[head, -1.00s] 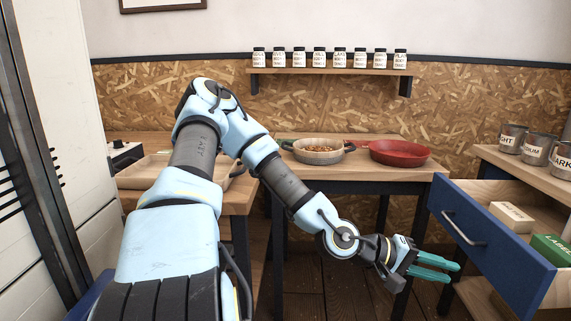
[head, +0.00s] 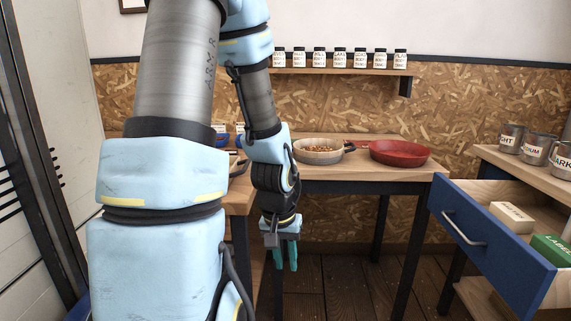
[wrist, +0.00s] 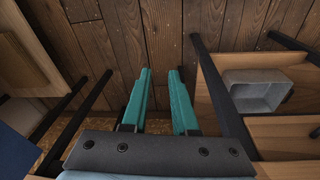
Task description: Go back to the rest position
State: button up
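My gripper (head: 285,253) hangs pointing down in front of the middle table, near the gap beside the left table. In the wrist view its two teal fingers (wrist: 160,88) are apart with only the wooden floor showing between them. It is open and empty. My upper arm fills much of the left of the head view and hides part of the left table and the shelf.
The middle table (head: 350,173) bears a pale pan (head: 318,157) of beans and a red pan (head: 400,153). At right a blue drawer (head: 490,245) stands open with boxes inside. Metal cups (head: 537,148) stand above it. Labelled jars (head: 340,58) line the shelf.

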jog(key=s+a+r+n+y, duration=0.1)
jog(key=s+a+r+n, duration=0.1)
jog(key=a+r, duration=0.55)
notch_tip(320, 180, up, 14)
jog(key=p, duration=1.3)
jog(key=shift+d+f, duration=0.15)
jog(key=shift+d, duration=0.2)
